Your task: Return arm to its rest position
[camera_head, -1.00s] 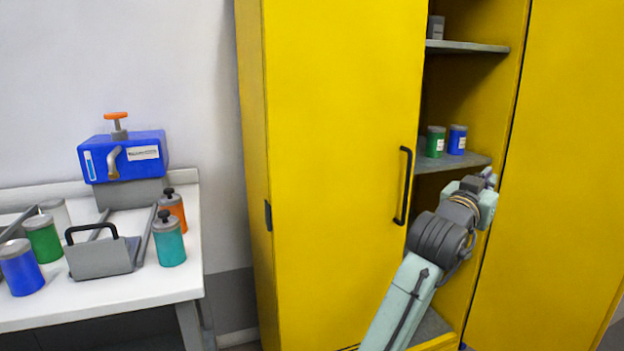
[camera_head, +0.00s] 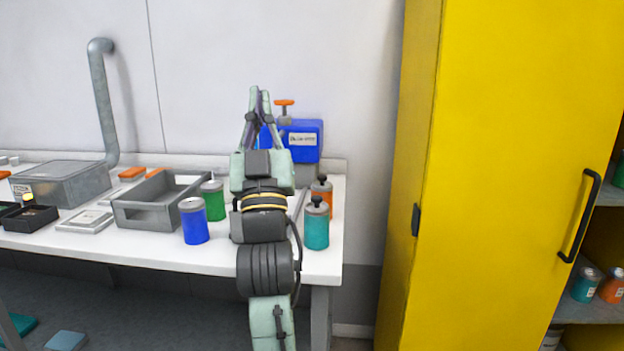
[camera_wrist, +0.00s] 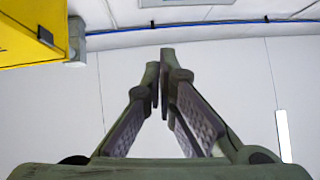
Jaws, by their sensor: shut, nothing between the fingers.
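My gripper (camera_head: 259,92) points upward above the white workbench in the head view, in front of the blue machine (camera_head: 308,136) with the orange knob. It is empty and its fingers come together at the tips. In the wrist view my gripper (camera_wrist: 162,62) shows shut with nothing between the fingertips, against the pale wall and ceiling. My arm rises in front of the bench's right part and hides some of the machine and the bench top behind it.
The white bench (camera_head: 150,243) holds a blue jar (camera_head: 194,222), a green jar (camera_head: 213,201), a teal jar (camera_head: 316,228), an orange jar (camera_head: 325,195) and a grey bin (camera_head: 160,206). A yellow cabinet (camera_head: 480,180) stands at the right, its shelves partly visible. A grey pipe (camera_head: 101,100) rises at the left.

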